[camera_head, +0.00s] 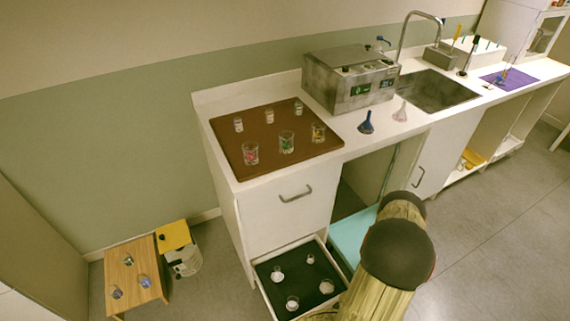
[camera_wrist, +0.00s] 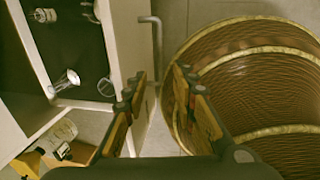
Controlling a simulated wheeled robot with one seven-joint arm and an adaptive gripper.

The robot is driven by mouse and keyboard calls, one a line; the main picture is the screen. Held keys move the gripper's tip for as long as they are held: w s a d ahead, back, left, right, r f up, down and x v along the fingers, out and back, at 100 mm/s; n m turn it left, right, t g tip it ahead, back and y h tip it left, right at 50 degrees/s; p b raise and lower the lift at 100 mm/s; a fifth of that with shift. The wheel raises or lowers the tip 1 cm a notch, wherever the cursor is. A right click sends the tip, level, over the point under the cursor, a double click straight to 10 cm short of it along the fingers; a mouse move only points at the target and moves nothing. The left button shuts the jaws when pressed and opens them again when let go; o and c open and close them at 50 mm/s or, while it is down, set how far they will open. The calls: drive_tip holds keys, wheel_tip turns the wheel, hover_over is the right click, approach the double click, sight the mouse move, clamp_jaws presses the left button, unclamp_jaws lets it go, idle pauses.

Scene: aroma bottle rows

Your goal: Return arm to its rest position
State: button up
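My gripper (camera_wrist: 160,76) shows in the wrist view with its two fingers apart and nothing between them. It is beside the open drawer (camera_wrist: 123,60), near the drawer's grey handle (camera_wrist: 157,42). In the head view, my arm (camera_head: 390,250) reaches down at the lower right, partly in front of the cabinet. My gripper cannot be made out there. The open drawer (camera_head: 258,288) holds several small clear glass pieces on a dark mat. One glass (camera_wrist: 68,80) lies near the drawer's edge in the wrist view.
A brown board (camera_head: 225,128) on the counter bears several small bottles and glasses. A metal machine (camera_head: 350,80), a blue funnel (camera_head: 366,122) and a sink (camera_head: 436,90) are farther right. A wooden stool (camera_head: 133,270) with small items and a yellow-lidded bin (camera_head: 183,262) stand at left.

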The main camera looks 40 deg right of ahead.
drive_tip(key=w+d+r+m+h, duration=0.1)
drive_tip(key=w+d+r+m, duration=0.1)
drive_tip(key=w+d+r, duration=0.45)
drive_tip(key=w+d+r+m, duration=0.1)
drive_tip(key=w+d+r, duration=0.3)
drive_tip(key=w+r, duration=0.5)
drive_tip(key=w+a+r+m, duration=0.1)
drive_tip(key=w+r, duration=0.2)
drive_tip(key=r, duration=0.4)
drive_tip(key=w+a+r+m+h, duration=0.1)
drive_tip(key=w+r, duration=0.2)
drive_tip(key=r, duration=0.5)
drive_tip(key=w+a+r+m, duration=0.2)
drive_tip(key=w+r, duration=0.1)
drive_tip(key=r, duration=0.4)
drive_tip(key=w+a+r+m+t+p, duration=0.1)
drive_tip(key=a+r+m, duration=0.1)
drive_tip(key=a+r, duration=0.75)
drive_tip(key=a+r+m+t, duration=0.15)
drive_tip(key=a+r, duration=0.45)
drive_tip(key=r, duration=0.7)
drive_tip(key=s+a+r+m+y, duration=0.2)
drive_tip(key=s+a+r+m, duration=0.3)
drive_tip(key=s+a+r, duration=0.6)
drive_tip(key=s+a+t, duration=0.1)
drive_tip(key=a, duration=0.3)
drive_tip(key=shift+s+r, duration=0.2)
drive_tip(key=shift+r, duration=0.05)
